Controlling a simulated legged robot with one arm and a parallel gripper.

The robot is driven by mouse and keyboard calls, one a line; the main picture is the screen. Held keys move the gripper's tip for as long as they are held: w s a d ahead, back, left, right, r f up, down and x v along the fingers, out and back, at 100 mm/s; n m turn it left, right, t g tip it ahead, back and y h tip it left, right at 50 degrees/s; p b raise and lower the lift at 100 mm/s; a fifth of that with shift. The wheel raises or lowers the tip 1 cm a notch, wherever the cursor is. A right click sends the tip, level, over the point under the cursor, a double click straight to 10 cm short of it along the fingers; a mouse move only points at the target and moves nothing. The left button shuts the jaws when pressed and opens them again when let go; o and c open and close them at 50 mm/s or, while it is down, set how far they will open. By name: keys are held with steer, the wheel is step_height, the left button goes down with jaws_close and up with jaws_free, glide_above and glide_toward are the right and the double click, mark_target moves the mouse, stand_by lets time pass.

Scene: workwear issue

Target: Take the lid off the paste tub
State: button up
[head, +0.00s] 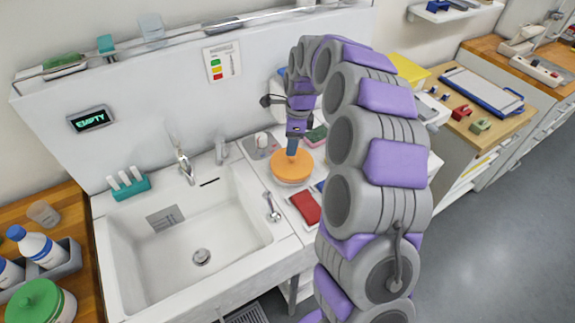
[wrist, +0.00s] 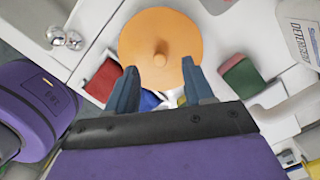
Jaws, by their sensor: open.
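A round orange lid (head: 291,167) with a small knob in its centre sits on the white counter right of the sink. The lid (wrist: 150,30) shows from above in the wrist view and hides whatever body is under it. My gripper (head: 292,149) is over the lid, pointing down. In the wrist view my gripper (wrist: 160,72) is open, with its two blue-grey fingers apart. The knob (wrist: 160,58) appears between and just beyond the fingertips, and I see no grip on it. I cannot tell the exact height of the fingertips above the lid.
A red block (head: 305,207) and a red-green sponge (wrist: 241,82) lie near the lid. The sink (head: 190,235) and its tap (head: 184,165) are to the left. A detergent container (wrist: 303,35) stands close by on the right. A green-lidded tub (head: 40,302) stands at lower left.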

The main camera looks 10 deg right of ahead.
mark_target(288, 162)
steer(key=shift+s+d+f+b, duration=0.1)
steer(key=shift+d+f+b, duration=0.25)
steer(key=shift+d+f, duration=0.65)
steer(key=f, duration=0.1)
steer(key=a+f, duration=0.1)
steer(key=f+b, duration=0.1)
steer(key=shift+a+f, duration=0.2)
steer(key=shift+a, duration=0.2)
steer(key=shift+a+f, duration=0.1)
steer(key=shift+a, duration=0.4)
steer(key=shift+d, duration=0.75)
steer(key=shift+c, duration=1.3)
steer(key=shift+d, duration=0.25)
steer(key=c, duration=0.3)
steer(key=shift+a, duration=0.3)
steer(key=c, duration=0.3)
steer(key=shift+a, duration=0.35)
jaws_close()
